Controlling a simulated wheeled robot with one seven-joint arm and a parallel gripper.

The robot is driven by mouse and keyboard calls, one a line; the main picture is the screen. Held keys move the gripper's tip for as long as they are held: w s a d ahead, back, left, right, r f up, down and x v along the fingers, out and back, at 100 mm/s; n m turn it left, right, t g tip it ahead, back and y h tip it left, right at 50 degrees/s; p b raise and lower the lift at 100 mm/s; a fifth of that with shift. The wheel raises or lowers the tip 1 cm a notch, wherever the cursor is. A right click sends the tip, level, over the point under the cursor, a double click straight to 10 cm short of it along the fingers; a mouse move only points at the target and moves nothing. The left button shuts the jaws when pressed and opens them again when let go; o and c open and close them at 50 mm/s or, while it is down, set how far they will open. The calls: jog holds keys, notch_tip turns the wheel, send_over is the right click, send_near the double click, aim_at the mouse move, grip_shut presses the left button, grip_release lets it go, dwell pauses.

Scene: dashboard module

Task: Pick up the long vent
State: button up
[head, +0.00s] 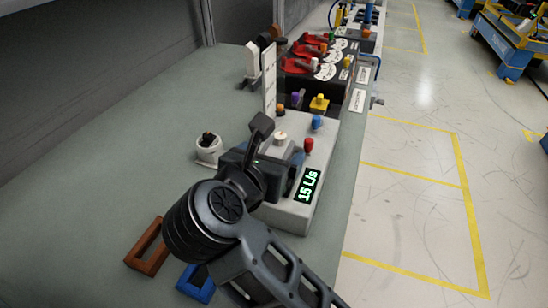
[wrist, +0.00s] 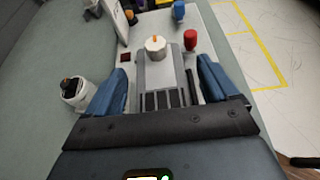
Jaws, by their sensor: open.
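A grey block with dark slots, which looks like the long vent (wrist: 162,98), lies on top of the light grey module (head: 292,215) in the wrist view. A dark narrow strip (wrist: 192,88) runs along its right side. My gripper (wrist: 163,64) is open, with one blue finger on each side of the slotted block and visible gaps between. I cannot tell how high the fingertips are above the module. In the head view my gripper (head: 292,160) is over the module, and my arm hides most of the slotted part.
A beige knob (wrist: 155,45), a red knob (wrist: 190,39) and a blue knob (wrist: 178,10) stand close by. A white cup (head: 209,149) stands left of the module. A brown frame (head: 134,262) and a blue frame (head: 205,293) lie on the green table (head: 110,190).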

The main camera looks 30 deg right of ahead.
jog(key=shift+w+d+f, duration=0.25)
jog(key=shift+w+d, duration=0.1)
jog(key=shift+d, duration=0.1)
jog(key=shift+c, duration=0.5)
jog(key=c, duration=1.1)
jog(key=shift+c, duration=0.3)
jog(key=shift+r, duration=0.2)
